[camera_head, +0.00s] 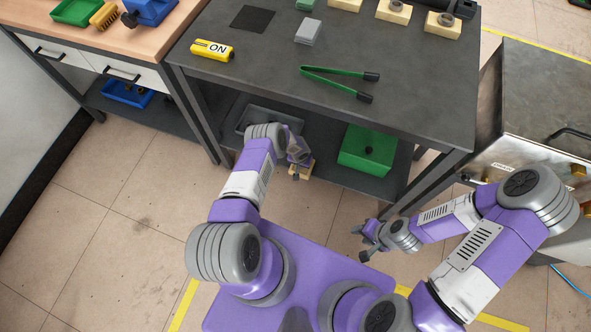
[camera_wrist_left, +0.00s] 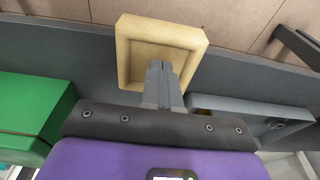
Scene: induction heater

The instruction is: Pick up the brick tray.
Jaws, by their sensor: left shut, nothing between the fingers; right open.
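The brick tray is a small cream, shallow, square-rimmed tray. In the left wrist view the tray (camera_wrist_left: 122,52) lies beyond my left gripper (camera_wrist_left: 160,66), whose fingers are shut together with nothing between them. The fingertips overlap the tray's near side in the picture; I cannot tell if they touch it. In the head view the tray (camera_head: 306,172) shows as a small tan piece at the front edge of the lower shelf, partly hidden by my left gripper (camera_head: 300,163). My right gripper (camera_head: 361,243) is open and empty, low in front of the bench, apart from the tray.
The lower shelf holds a green bin (camera_head: 368,150) right of the tray and a grey bin (camera_head: 262,112) left of it. The dark bench top (camera_head: 270,70) above carries green tongs (camera_head: 335,82) and a yellow ON device (camera_head: 212,50). A metal cabinet (camera_head: 530,115) stands at right.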

